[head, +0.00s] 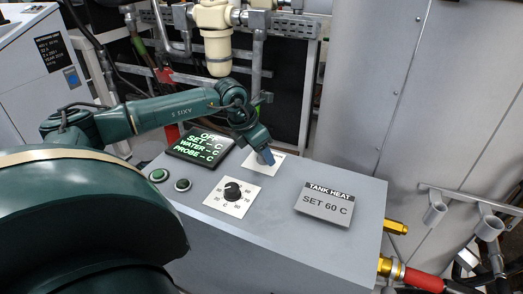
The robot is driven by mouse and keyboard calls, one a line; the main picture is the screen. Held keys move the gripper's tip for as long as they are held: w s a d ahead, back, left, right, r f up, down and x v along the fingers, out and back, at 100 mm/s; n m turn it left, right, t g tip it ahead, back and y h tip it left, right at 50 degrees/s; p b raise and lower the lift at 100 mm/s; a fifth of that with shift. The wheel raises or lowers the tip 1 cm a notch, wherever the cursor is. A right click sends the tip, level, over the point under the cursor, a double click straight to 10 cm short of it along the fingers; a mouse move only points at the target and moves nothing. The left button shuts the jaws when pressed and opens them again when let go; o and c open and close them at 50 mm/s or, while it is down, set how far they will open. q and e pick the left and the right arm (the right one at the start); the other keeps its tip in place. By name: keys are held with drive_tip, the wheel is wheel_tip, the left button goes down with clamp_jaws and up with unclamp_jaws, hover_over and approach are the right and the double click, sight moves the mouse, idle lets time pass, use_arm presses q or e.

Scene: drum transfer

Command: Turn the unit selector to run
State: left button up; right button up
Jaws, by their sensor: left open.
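The grey control box bears a white plate (262,169) behind the dial, and my left gripper (266,157) is right over it. The gripper is open and points down, its fingertips close to the plate. It hides most of the plate, so the unit selector's knob and its setting cannot be read; I cannot tell whether the fingers touch it. The dark display (201,145) to the left reads OFF in green, with dashes for set, water and probe. My right gripper is not in view.
A black temperature dial (232,191) stands in front of the gripper. Two round buttons, green (158,175) and dark-ringed (183,184), are at left. A sign (324,204) reads TANK HEAT, SET 60 C. A beige valve body (217,45) and pipes stand behind; a grey tank is at right.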

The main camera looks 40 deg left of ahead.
use_arm(q)
drive_tip(key=v, duration=1.3)
